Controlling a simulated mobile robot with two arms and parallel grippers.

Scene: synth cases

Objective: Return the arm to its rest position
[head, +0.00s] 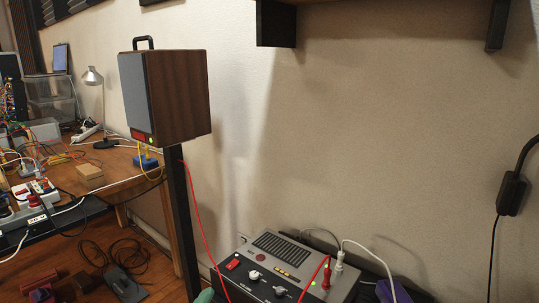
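The task names only my arm, and I can make out no arm in the head view. Neither my left nor my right gripper shows, so I cannot tell what either one holds. At the bottom of the view is a grey box with knobs, a vent and plugs (272,262), with a red cable and a white cable.
A wood-sided speaker (178,98) stands on a dark post. Behind it, a wooden desk (122,160) holds a lamp (93,78), cables and a power strip. Cables lie on the floor at left.

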